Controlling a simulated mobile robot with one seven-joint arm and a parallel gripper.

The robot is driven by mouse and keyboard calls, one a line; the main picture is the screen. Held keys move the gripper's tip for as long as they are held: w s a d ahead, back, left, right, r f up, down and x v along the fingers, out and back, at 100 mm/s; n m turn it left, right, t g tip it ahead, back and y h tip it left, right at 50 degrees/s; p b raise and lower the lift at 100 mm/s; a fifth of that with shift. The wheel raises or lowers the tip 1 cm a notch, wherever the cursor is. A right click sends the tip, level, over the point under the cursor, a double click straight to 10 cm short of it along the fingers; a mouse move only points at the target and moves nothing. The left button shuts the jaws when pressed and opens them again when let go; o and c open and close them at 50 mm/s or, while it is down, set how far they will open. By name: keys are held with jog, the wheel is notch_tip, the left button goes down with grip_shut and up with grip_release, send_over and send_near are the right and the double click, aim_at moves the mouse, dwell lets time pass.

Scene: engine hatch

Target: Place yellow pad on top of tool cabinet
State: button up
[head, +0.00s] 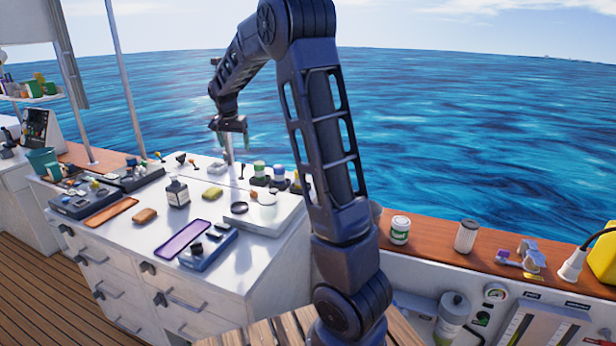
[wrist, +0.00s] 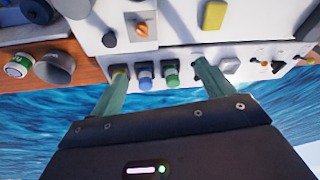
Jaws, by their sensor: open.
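The yellow pad (head: 212,194) lies flat on the white top of the tool cabinet (head: 122,262), near its middle, beside a dark-capped bottle. It also shows at the top edge of the wrist view (wrist: 213,14). My gripper (head: 228,143) hangs in the air beyond the back of the cabinet top, fingers pointing down, above and behind the pad. In the wrist view my gripper (wrist: 158,68) has its two greenish fingers spread apart with nothing held between them. The fingers overlap the view of several small jars, and I cannot tell how far off these are.
A purple tray (head: 182,238), an orange tray (head: 111,213), an orange-brown pad (head: 145,215) and a dark-capped bottle (head: 177,192) crowd the cabinet top. Several jars line its back edge. A green-labelled can (head: 400,229) stands on the wooden ledge at right. Water lies beyond.

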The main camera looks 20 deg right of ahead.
jog(key=s+d+r+n, duration=0.1)
jog(key=s+d+r, duration=0.2)
jog(key=s, duration=0.4)
jog(key=s+d+r+n+y, duration=0.1)
jog(key=s+d+r, duration=0.15)
jog(key=s, duration=0.45)
jog(key=s+d+r+n, duration=0.1)
jog(key=s+d+r, duration=0.1)
jog(key=s+d, duration=0.35)
jog(key=s+f+n, duration=0.2)
jog(key=s, duration=0.9)
jog(key=s+f+n+t, duration=0.1)
jog(key=s+f, duration=0.1)
jog(key=s, duration=1)
jog(key=shift+s+d+n+t, duration=0.3)
jog(key=shift+d+n, duration=0.1)
